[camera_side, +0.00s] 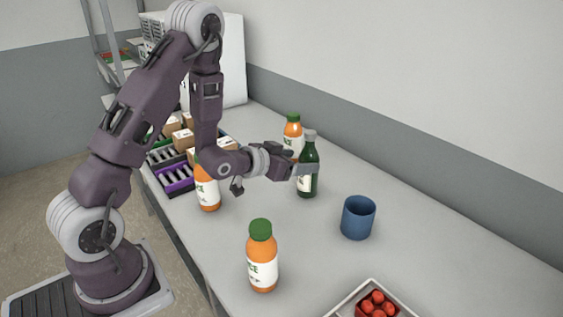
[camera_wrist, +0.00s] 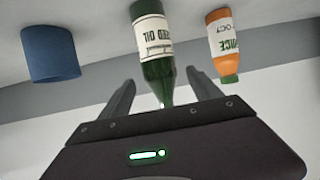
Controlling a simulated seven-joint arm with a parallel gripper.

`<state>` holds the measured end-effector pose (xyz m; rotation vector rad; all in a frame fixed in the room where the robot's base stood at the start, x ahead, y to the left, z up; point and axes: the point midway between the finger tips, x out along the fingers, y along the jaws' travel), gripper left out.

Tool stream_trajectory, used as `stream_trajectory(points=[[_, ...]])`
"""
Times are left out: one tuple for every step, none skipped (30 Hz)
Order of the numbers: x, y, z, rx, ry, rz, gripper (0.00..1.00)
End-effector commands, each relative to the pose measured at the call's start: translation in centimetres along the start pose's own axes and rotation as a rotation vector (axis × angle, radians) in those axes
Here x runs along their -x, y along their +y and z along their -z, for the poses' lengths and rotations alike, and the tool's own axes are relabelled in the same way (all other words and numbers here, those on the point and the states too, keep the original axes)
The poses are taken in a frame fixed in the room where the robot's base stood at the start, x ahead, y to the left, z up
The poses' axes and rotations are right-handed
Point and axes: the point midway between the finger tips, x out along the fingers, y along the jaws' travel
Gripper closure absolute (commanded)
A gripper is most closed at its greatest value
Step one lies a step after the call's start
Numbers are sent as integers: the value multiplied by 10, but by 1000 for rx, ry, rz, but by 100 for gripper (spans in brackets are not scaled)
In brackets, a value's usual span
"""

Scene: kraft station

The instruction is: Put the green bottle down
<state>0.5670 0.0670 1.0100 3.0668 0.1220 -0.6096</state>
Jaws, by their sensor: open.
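The green bottle (camera_side: 311,181) with a grey cap stands upright on the grey table in the side view. In the wrist view, which shows the scene upside down, the green bottle (camera_wrist: 156,72) has a white label and its neck lies between my two spread fingers. My gripper (camera_side: 302,169) is open at the bottle's upper part, with a finger in front of it in the side view. In the wrist view, my gripper (camera_wrist: 163,90) shows a gap on both sides of the bottle's neck. Contact with the bottle cannot be told.
A blue cup (camera_side: 358,218) stands to the right of the bottle. Orange juice bottles stand behind it (camera_side: 292,133), near my forearm (camera_side: 208,193) and at the front (camera_side: 262,262). A tray (camera_side: 401,300) with red fruit is at the front edge. Crates (camera_side: 178,181) and boxes stand left.

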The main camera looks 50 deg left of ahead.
Motion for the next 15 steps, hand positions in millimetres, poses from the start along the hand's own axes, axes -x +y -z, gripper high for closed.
stream_trajectory(points=[[0, 0, 0, 0, 0, 0, 27], [0, 0, 0, -1, 0, 0, 27], [1, 0, 3, -3, -3, 1, 27], [2, 1, 6, -7, -7, 4, 27], [4, 2, 11, -12, -17, 7, 27], [10, 4, 19, -21, -36, 12, 27], [15, 7, 27, -30, -57, 17, 27], [23, 9, 36, -37, -82, 26, 27], [37, 13, 47, -46, -122, 35, 27], [50, 17, 55, -50, -155, 42, 27], [65, 21, 61, -52, -190, 47, 27], [87, 27, 68, -53, -236, 52, 27], [106, 33, 72, -51, -273, 53, 27], [127, 38, 74, -51, -310, 52, 27], [158, 46, 74, -48, -362, 45, 27]])
